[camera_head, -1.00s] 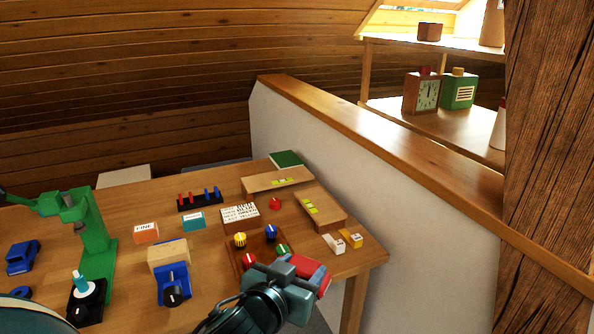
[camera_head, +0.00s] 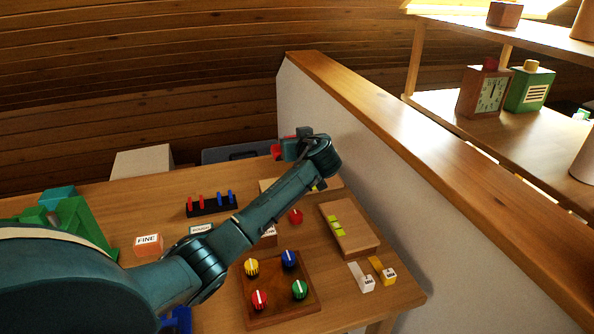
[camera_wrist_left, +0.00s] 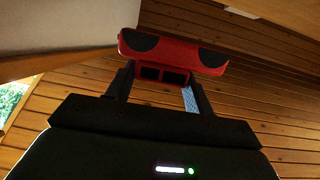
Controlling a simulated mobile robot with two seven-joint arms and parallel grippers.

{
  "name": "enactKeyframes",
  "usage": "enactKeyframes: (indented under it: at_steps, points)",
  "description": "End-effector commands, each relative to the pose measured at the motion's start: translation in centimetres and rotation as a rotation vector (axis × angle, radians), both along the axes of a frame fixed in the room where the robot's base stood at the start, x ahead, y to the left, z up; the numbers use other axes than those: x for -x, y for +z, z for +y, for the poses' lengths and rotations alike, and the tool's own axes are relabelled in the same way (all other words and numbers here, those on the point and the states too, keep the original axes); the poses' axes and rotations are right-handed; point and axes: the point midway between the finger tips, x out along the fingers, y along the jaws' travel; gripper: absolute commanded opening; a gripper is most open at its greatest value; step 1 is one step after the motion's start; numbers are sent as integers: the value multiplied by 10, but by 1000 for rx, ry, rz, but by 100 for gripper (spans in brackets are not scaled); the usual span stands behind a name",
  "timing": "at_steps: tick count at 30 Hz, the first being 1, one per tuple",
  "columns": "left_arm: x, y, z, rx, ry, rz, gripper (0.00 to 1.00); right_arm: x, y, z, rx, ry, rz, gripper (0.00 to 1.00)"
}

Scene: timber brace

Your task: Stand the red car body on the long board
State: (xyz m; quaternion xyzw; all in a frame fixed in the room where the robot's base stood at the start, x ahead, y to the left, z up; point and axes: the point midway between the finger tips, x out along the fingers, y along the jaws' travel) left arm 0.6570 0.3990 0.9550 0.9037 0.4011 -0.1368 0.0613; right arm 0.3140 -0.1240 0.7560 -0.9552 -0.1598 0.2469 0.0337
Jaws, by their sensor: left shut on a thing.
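The red car body shows as a small red patch (camera_head: 277,152) at the tip of my left gripper (camera_head: 287,149), above the back of the table. In the left wrist view the red car body (camera_wrist_left: 172,52) has two dark round arches and sits at the fingertips of my left gripper (camera_wrist_left: 160,80), which is shut on it. A wooden board (camera_head: 352,232) with lime-green pieces lies at the table's right side. A second board (camera_head: 270,184) lies at the back, partly hidden by my arm. I cannot tell which is the long board. My right gripper is out of view.
A knob panel (camera_head: 282,312), white and yellow blocks (camera_head: 364,279) and a red knob (camera_head: 296,216) are on the table. A black rack (camera_head: 211,206) with red and blue pegs stands left of my arm. A low wall (camera_head: 400,180) with a wooden top borders the right.

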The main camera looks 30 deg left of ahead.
Motion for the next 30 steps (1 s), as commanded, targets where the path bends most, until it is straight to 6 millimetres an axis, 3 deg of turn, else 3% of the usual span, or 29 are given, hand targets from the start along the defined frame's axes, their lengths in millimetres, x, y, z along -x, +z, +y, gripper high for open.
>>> enactKeyframes:
  at_steps: [3, 9, 21, 30]
  points:
    - [-3, -3, 6, -1, 26, 4, 25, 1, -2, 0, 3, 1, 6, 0]
    - [-3, -40, 8, -3, 30, 5, 25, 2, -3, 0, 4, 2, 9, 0]
    - [-3, -89, 7, -4, 29, 4, 25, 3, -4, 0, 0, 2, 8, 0]
    - [-3, -95, 7, -1, 28, 1, 25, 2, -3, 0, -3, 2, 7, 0]
